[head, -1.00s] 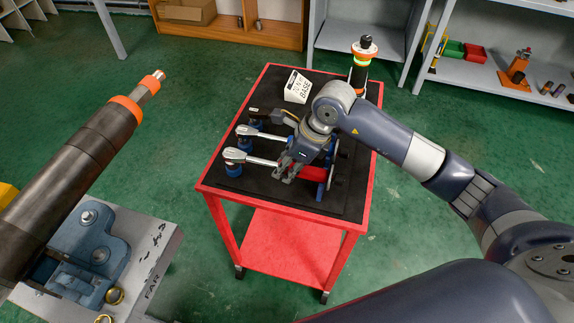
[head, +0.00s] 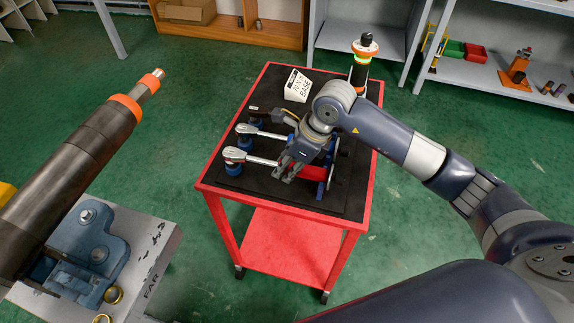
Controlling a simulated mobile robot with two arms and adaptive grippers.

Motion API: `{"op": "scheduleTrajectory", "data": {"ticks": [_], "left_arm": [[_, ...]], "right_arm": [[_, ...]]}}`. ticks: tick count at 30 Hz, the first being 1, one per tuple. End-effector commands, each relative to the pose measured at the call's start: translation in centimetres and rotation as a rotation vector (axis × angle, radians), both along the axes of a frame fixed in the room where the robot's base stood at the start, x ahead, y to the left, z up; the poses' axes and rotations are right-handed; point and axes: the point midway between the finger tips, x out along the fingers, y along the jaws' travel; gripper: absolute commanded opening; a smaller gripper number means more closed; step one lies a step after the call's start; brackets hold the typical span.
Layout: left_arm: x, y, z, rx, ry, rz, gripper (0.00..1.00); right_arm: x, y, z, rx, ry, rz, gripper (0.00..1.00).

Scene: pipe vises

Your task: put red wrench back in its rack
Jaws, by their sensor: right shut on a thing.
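The red wrench (head: 262,161) is the front one on the cart, with a silver ratchet head at the left and a silver shaft. A red part, seemingly its handle, shows to the right of my right gripper. My right gripper (head: 284,174) reaches down over the shaft and is shut on the wrench. The wrench lies level at the rack, its head end by a blue support (head: 233,169). The gripper and wrist hide its middle, so I cannot tell whether it rests fully in the rack. My left gripper is out of view.
A second silver wrench (head: 258,133) lies just behind. A large pipe (head: 75,165) in a blue vise (head: 88,250) fills the left.

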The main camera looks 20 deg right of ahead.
Motion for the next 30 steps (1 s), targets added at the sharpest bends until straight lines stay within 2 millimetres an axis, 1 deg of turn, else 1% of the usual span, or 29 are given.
{"op": "scheduleTrajectory", "data": {"ticks": [18,19,20,21,30], "left_arm": [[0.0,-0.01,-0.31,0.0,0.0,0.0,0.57],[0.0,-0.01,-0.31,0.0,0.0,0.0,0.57],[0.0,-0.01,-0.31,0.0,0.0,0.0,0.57],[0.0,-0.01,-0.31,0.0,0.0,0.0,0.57],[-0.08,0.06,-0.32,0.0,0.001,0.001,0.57]], "right_arm": [[-0.23,-0.02,-0.41,-0.003,0.008,0.001,0.0],[-0.23,-0.02,-0.43,-0.004,0.009,0.001,0.3],[-0.25,-0.02,-0.43,-0.004,0.009,0.001,0.37],[-0.23,-0.02,-0.41,-0.003,0.008,0.001,0.46],[-0.2,-0.04,-0.38,-0.004,0.007,0.001,0.47]]}}
